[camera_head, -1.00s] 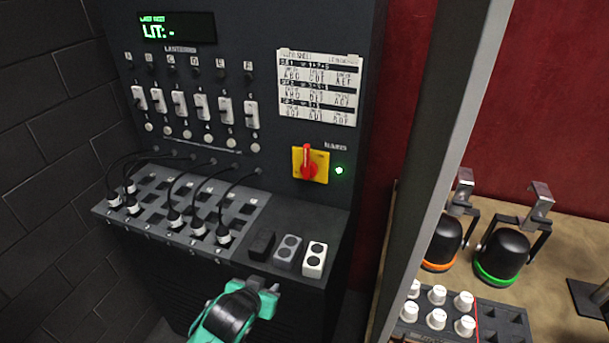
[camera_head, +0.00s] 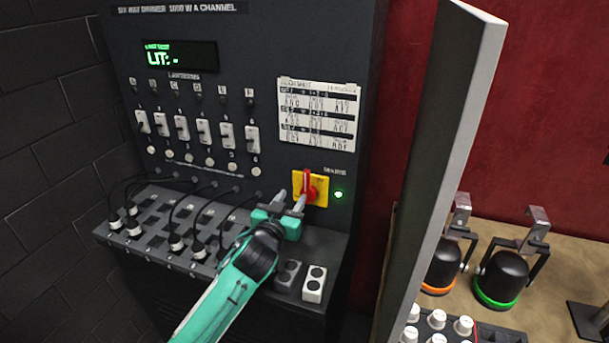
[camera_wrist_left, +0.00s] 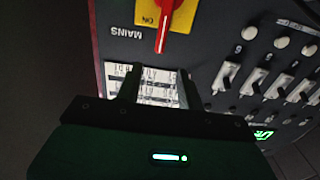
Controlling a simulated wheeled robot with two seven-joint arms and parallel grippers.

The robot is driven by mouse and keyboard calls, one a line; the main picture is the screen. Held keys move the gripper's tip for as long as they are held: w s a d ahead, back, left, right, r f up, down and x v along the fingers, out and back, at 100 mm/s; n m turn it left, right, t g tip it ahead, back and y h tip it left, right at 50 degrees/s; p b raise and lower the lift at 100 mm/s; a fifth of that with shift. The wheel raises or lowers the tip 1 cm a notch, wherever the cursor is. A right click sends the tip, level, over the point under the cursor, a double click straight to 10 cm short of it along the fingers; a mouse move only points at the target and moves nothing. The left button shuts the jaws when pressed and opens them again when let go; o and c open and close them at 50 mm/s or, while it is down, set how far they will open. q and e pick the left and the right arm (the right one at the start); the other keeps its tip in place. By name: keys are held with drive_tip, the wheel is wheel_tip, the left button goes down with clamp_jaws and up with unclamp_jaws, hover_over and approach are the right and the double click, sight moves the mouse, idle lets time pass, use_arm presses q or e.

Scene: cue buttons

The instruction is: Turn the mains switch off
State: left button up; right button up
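The mains switch (camera_head: 308,188) is a red rotary handle on a yellow plate on the dark cabinet, with its handle upright. It also shows upside down at the top of the left wrist view (camera_wrist_left: 165,25), where the word ON is readable on the plate. A green lamp (camera_head: 339,194) beside it is lit. My left gripper (camera_head: 291,200) is open, its two fingers apart with nothing between them. In the head view its tips are just left of and slightly below the red handle; I cannot tell if they touch the panel. My right gripper is not in view.
A patch shelf (camera_head: 150,222) with several cables juts out below the switch, with small two-hole blocks (camera_head: 314,284) at its right end. White sliders (camera_head: 202,128) line the panel. A paper chart (camera_head: 318,112) hangs above the switch. A grey upright panel (camera_head: 436,150) stands to the right.

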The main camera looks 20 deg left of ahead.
sight(305, 176)
use_arm(q)
drive_tip(key=w+p, duration=0.1)
drive_tip(key=w, duration=0.4)
drive_tip(key=w+p, duration=0.2)
drive_tip(key=w, duration=0.3)
drive_tip(key=shift+w+d, duration=0.2)
drive_tip(key=shift+w, duration=0.15)
drive_tip(key=shift+f, duration=0.1)
clamp_jaws()
